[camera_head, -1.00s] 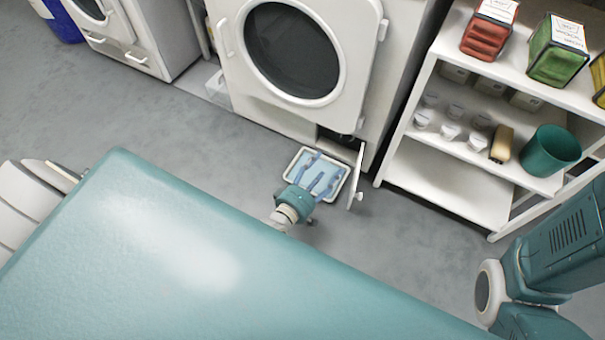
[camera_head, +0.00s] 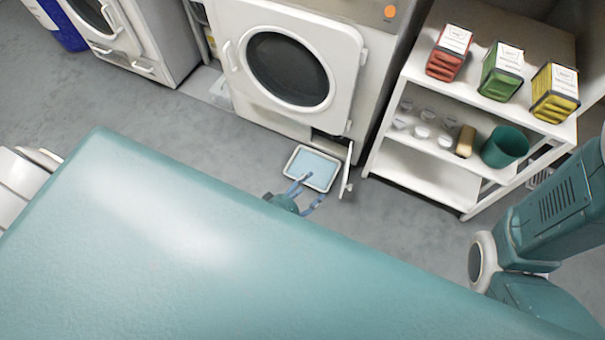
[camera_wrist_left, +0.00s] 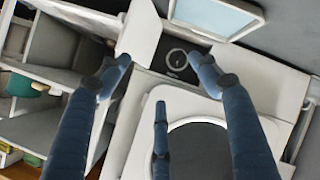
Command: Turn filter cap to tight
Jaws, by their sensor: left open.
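The round filter cap (camera_wrist_left: 177,60) shows in the left wrist view, dark with a pale ring, set in a dark recess low on the washing machine's front. In the head view the recess (camera_head: 327,136) is visible, but I cannot make out the cap. The white hatch door (camera_head: 347,172) beside it stands open. My left gripper (camera_head: 312,187) is open and empty, at the near edge of the shallow tray, partly hidden by my own body. In the left wrist view its blue fingers (camera_wrist_left: 160,76) are spread, apart from the cap. My right gripper is not in view.
A shallow tray with a pale blue inside (camera_head: 291,171) lies on the floor before the recess. The machine's round door (camera_head: 327,88) is shut. A white shelf (camera_head: 425,178) with cups, a green bin (camera_head: 506,146) and coloured packs stands at right.

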